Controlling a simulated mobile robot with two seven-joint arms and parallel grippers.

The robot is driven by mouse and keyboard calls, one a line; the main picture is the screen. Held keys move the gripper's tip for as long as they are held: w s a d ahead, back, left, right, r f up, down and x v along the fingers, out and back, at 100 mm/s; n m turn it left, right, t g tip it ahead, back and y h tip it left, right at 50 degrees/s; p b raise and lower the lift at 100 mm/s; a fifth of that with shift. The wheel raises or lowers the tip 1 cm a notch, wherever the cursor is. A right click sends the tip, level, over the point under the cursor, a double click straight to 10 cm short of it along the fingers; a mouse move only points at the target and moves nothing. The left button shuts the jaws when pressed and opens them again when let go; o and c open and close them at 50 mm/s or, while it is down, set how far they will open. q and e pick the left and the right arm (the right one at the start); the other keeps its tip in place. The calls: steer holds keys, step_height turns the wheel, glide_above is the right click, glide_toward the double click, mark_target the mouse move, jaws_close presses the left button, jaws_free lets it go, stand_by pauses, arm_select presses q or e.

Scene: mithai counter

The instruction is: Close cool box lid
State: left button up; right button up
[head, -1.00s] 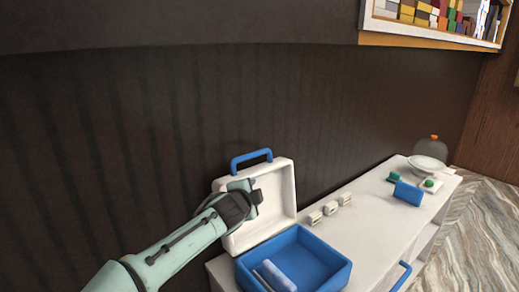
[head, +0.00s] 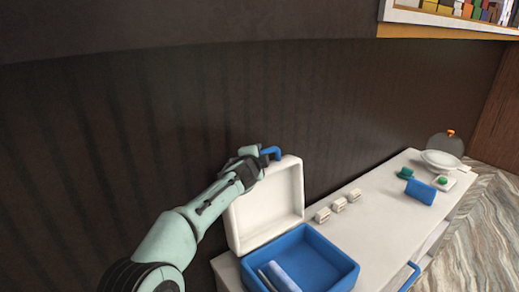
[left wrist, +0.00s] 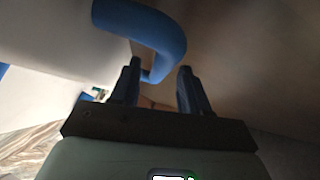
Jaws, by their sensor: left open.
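The cool box (head: 340,279) is a blue open box on the white counter, with light blue packs (head: 282,277) inside. Its white lid (head: 275,208) stands open and upright at the back of the box, hollow side facing the box. A blue handle (head: 272,152) is on the lid's top edge, partly hidden by my left gripper (head: 248,162) in the head view. In the left wrist view my left gripper (left wrist: 158,88) is open. The bend of the handle (left wrist: 160,45) shows close to the fingertips, partly between them. I cannot tell whether they touch. My right gripper is not in view.
Several small white blocks (head: 339,205) stand on the counter (head: 385,210) right of the box. Farther right are a blue object (head: 420,191), a green item (head: 406,172) and a white bowl (head: 441,160). A dark wall (head: 120,130) rises behind the lid.

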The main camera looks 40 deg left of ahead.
arm_select(q)
steer(key=shift+p+x, duration=0.35)
steer(key=shift+x, duration=1)
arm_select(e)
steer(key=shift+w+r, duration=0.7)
